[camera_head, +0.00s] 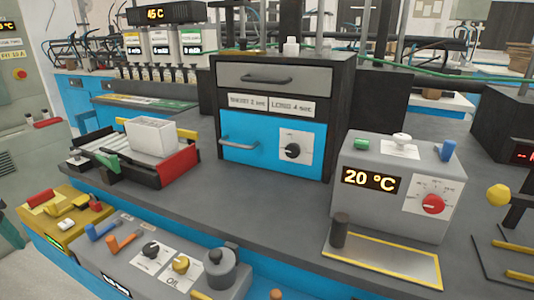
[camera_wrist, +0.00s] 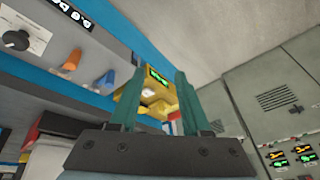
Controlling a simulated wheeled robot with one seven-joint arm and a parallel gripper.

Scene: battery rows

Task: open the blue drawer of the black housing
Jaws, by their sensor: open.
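The black housing (camera_head: 340,90) stands on the bench in the middle of the head view. The blue front looks flush with the housing, so the drawer appears closed.
A grey drawer (camera_head: 275,78) sits above the blue one. A grey 20 °C box (camera_head: 392,187) stands to the right, and a tray with a white block (camera_head: 151,137) to the left. A grey control panel (camera_head: 160,262) lies in front. The bench before the blue drawer is clear.

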